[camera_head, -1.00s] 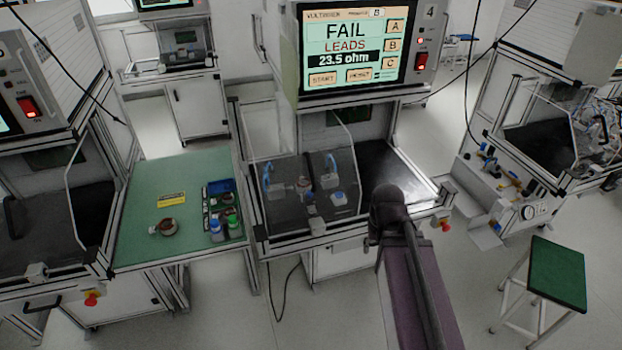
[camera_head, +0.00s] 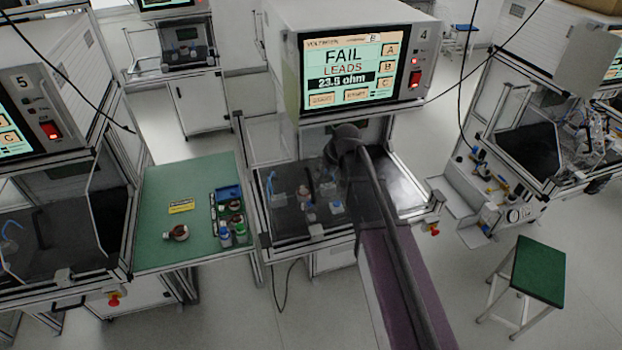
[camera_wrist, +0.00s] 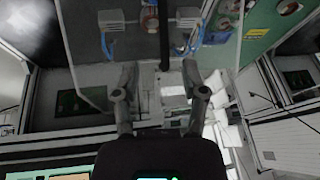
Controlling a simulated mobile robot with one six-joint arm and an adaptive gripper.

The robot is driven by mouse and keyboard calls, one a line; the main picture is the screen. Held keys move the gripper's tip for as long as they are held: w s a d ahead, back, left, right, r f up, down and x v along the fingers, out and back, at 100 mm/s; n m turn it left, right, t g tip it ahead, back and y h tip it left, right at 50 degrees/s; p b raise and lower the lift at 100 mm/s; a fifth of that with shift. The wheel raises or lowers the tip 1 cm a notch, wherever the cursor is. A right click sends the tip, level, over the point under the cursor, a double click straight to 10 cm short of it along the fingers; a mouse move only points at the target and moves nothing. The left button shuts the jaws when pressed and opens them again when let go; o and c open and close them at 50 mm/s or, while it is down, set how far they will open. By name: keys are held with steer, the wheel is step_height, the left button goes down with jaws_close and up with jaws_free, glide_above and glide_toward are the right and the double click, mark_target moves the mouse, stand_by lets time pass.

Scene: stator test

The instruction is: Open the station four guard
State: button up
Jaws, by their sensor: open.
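The station four tester (camera_head: 430,45) stands at centre, its screen (camera_head: 352,68) reading FAIL LEADS. Below it is a work bay with a clear guard pane (camera_head: 285,165) and a metal front rail (camera_head: 290,246). A small pale block, perhaps the handle, sits on the rail (camera_head: 315,230). How far the guard is shut is hard to tell. My arm reaches over the right of the bay and hides part of it; my gripper is hidden in the head view. In the wrist view my gripper (camera_wrist: 160,75) is open and empty, with a dark bar (camera_wrist: 163,30) beyond its fingers.
Fixtures with blue clips (camera_wrist: 188,22) sit in the bay. Station five (camera_head: 40,85) is at far left. A green stool (camera_head: 538,270) stands on open floor at right.

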mark_target(312, 185)
steer(key=shift+w+a+r, duration=0.4)
steer(key=shift+w+r, duration=0.05)
steer(key=shift+w, duration=0.05)
steer(key=shift+f, duration=0.15)
steer(key=b+x, duration=1.2)
steer(key=x, duration=0.1)
steer(key=shift+w+a+f, duration=0.15)
steer(key=shift+w+a, duration=0.05)
stand_by(0.4)
stand_by(0.4)
jaws_close()
